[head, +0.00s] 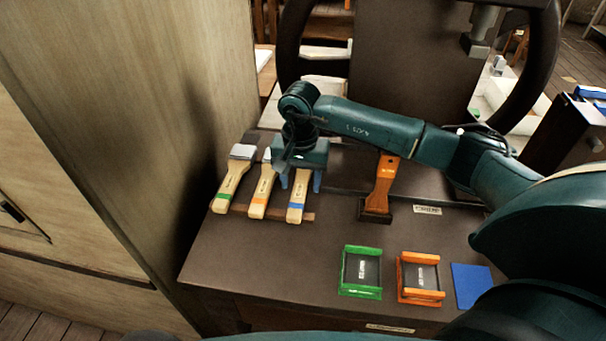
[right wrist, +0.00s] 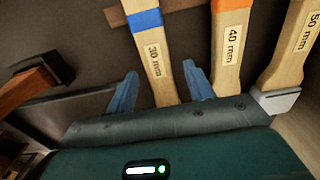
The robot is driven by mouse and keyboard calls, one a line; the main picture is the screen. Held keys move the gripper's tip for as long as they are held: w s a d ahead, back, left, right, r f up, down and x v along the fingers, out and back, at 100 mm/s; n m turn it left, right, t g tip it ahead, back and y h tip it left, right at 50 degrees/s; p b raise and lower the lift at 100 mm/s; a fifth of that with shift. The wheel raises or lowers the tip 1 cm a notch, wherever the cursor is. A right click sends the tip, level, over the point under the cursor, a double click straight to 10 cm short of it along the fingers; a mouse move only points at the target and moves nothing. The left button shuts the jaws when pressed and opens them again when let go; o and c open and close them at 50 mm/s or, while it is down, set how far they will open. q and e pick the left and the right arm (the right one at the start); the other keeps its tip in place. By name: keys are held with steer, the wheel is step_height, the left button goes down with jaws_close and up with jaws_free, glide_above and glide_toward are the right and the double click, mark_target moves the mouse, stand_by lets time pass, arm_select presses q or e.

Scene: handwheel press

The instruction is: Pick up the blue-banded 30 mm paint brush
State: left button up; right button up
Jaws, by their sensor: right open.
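The blue-banded 30 mm paint brush (head: 297,198) lies on the dark table at the right end of a row of three brushes. Its wooden handle with the blue band also shows in the right wrist view (right wrist: 151,55). My right gripper (head: 302,186) is open above it, with one finger on each side of its handle. In the right wrist view the gripper's blue fingers (right wrist: 163,88) flank the handle with gaps on both sides. The brush's bristle end is hidden under the gripper. My left gripper is not in view.
The orange-banded 40 mm brush (head: 262,190) and green-banded 50 mm brush (head: 232,182) lie close to the left. An orange-handled tool (head: 384,185) stands to the right. Green (head: 361,293) and orange (head: 407,295) trays and a blue pad (head: 471,284) lie in front. A large handwheel (head: 543,60) rises behind.

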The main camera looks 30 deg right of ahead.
steer(key=shift+c, duration=0.2)
steer(key=c, duration=1.1)
